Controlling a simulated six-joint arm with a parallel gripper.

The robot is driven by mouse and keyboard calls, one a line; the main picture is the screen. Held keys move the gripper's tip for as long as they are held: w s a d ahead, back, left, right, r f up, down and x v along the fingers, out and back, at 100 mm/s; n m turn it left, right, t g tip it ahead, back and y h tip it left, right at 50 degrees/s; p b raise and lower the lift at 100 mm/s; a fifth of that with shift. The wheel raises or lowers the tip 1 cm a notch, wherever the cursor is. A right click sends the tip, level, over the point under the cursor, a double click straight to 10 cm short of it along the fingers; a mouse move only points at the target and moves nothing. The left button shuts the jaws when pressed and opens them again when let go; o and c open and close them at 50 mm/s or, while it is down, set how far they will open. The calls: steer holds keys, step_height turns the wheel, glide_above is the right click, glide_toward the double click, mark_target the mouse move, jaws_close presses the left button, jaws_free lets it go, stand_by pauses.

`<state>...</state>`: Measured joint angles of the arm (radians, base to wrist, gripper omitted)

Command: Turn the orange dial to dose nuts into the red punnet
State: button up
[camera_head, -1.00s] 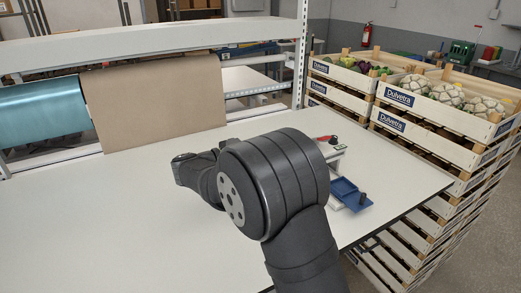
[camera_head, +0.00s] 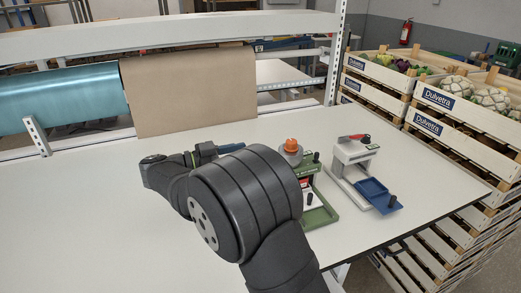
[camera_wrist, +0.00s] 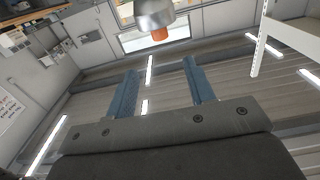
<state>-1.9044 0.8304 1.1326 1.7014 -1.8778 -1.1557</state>
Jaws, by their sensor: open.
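The orange dial (camera_head: 291,145) sits on a grey round housing on top of a green dispenser stand (camera_head: 318,212), right of my arm in the head view. The dial also shows in the wrist view (camera_wrist: 160,34), near the top beyond the fingertips, apart from them. My gripper (camera_wrist: 160,66) is open and empty, its two blue fingers spread; in the head view a blue finger shows left of the dial. A small red patch (camera_head: 304,183) shows low on the green stand; I cannot tell whether it is the punnet. My arm hides part of the stand.
A white dispenser stand (camera_head: 352,155) with a red top part and a blue tray (camera_head: 377,195) stands to the right. Wooden vegetable crates (camera_head: 470,108) stand beyond the table. Brown paper (camera_head: 190,88) hangs behind. The white table (camera_head: 90,225) is clear at left.

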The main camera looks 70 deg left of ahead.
steer(key=shift+s, duration=1.15)
steer(key=shift+w, duration=0.1)
